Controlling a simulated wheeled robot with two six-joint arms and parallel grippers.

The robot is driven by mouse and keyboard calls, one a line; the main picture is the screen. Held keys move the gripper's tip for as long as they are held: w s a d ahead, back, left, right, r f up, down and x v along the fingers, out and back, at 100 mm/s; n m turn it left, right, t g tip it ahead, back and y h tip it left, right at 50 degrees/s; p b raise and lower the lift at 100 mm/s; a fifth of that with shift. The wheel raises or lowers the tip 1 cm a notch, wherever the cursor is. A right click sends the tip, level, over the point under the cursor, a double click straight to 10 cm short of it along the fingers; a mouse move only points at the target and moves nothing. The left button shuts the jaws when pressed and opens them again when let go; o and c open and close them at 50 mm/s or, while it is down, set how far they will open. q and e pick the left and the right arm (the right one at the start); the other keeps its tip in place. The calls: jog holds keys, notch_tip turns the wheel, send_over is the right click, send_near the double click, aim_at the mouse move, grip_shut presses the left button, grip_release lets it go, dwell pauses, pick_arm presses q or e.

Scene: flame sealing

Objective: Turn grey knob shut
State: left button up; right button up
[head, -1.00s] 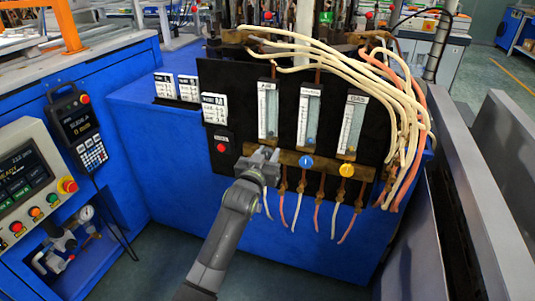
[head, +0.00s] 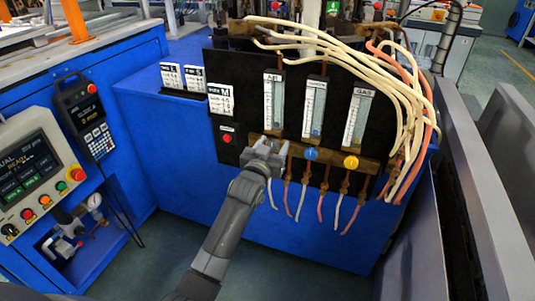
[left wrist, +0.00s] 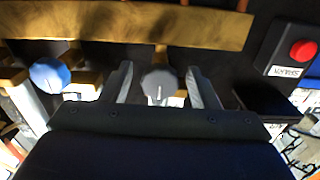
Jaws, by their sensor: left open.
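The grey knob (left wrist: 159,84) shows in the left wrist view, below the brass bar and between the two fingers of my left gripper (left wrist: 160,88). The fingers are open, with a gap visible on both sides of the knob. In the head view my left gripper (head: 264,150) is at the left end of the brass bar (head: 332,157), under the AIR flowmeter (head: 273,103), and hides the grey knob. A pale line shows on the knob's face in the wrist view. My right gripper is not in view.
A blue knob (head: 311,153) and a yellow knob (head: 351,162) sit to the right on the same bar. A red button (head: 227,138) is on the panel to the left. Cream and pink hoses (head: 400,110) hang at the right, with short tubes below the bar.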

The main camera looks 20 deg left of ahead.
pick_arm(q)
jog(key=s+p, duration=0.1)
jog(key=s, duration=1.6)
jog(key=shift+s+a+p, duration=0.15)
jog(key=shift+a+p, duration=0.15)
jog(key=shift+p, duration=0.05)
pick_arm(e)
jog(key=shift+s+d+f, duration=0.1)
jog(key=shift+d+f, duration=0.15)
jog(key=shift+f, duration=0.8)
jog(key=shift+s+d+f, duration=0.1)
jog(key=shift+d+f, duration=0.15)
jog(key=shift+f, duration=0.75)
